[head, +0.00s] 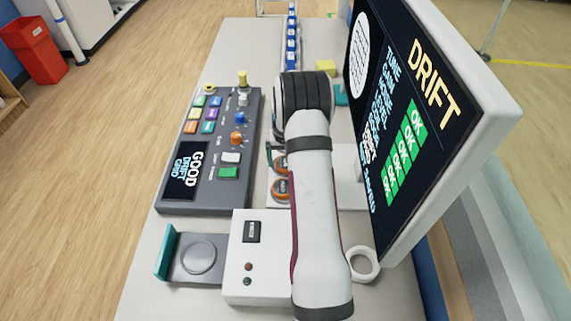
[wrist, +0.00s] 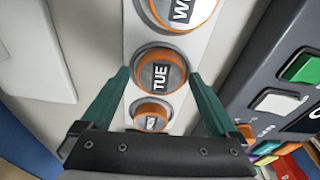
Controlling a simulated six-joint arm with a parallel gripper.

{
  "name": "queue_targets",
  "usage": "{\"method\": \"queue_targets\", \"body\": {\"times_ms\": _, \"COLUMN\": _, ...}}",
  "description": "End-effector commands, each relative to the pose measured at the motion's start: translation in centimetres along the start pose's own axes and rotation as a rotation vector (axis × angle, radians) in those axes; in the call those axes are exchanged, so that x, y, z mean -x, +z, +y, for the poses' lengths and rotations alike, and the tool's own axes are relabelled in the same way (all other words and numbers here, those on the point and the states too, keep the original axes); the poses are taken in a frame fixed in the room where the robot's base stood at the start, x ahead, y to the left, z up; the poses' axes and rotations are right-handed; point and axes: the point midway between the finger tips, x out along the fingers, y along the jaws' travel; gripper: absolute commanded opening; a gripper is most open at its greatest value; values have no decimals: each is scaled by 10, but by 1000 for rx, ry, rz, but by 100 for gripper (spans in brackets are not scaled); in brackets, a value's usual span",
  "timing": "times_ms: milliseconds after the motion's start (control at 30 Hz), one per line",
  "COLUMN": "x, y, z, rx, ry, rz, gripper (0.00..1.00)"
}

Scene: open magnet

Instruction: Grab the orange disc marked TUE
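The orange-rimmed disc marked TUE (wrist: 160,72) sits on a pale strip (wrist: 112,14) in the middle of the wrist view. My gripper (wrist: 159,76) is open, with one teal finger on each side of this disc. I cannot tell how high the fingertips are above the strip or whether they touch the disc.
A grey control panel (head: 213,150) with coloured buttons and knobs stands left of the strip. A large DRIFT screen (head: 420,110) rises at the right. A white box (head: 258,262), a grey plate (head: 200,258) and a white ring (head: 364,263) stand nearer the camera.

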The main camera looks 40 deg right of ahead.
Motion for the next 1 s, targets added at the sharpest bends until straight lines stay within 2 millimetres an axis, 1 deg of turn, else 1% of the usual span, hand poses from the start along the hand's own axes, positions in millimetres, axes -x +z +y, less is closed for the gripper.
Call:
{"method": "queue_targets", "body": {"times_ms": 33, "x": 0, "y": 0, "z": 0, "rx": 0, "ry": 0, "rz": 0, "gripper": 84}}
{"method": "queue_targets", "body": {"times_ms": 67, "x": 0, "y": 0, "z": 0, "rx": 0, "ry": 0, "rz": 0, "gripper": 78}}
{"method": "queue_targets", "body": {"times_ms": 100, "x": 0, "y": 0, "z": 0, "rx": 0, "ry": 0, "rz": 0, "gripper": 71}}
{"method": "queue_targets", "body": {"times_ms": 267, "x": 0, "y": 0, "z": 0, "rx": 0, "ry": 0, "rz": 0, "gripper": 42}}
{"method": "queue_targets", "body": {"times_ms": 400, "x": 0, "y": 0, "z": 0, "rx": 0, "ry": 0, "rz": 0, "gripper": 17}}
{"method": "queue_targets", "body": {"times_ms": 433, "x": 0, "y": 0, "z": 0, "rx": 0, "ry": 0, "rz": 0, "gripper": 13}}
{"method": "queue_targets", "body": {"times_ms": 667, "x": 2, "y": 0, "z": 0, "rx": 0, "ry": 0, "rz": 1, "gripper": 13}}
{"method": "queue_targets", "body": {"times_ms": 767, "x": 8, "y": -2, "z": 0, "rx": -1, "ry": 0, "rz": 2, "gripper": 13}}
{"method": "queue_targets", "body": {"times_ms": 867, "x": 21, "y": -4, "z": 0, "rx": -1, "ry": -1, "rz": 3, "gripper": 13}}
{"method": "queue_targets", "body": {"times_ms": 967, "x": 41, "y": -7, "z": 0, "rx": 1, "ry": -1, "rz": 4, "gripper": 13}}
{"method": "queue_targets", "body": {"times_ms": 1000, "x": 47, "y": -4, "z": 7, "rx": -2, "ry": -1, "rz": 2, "gripper": 13}}
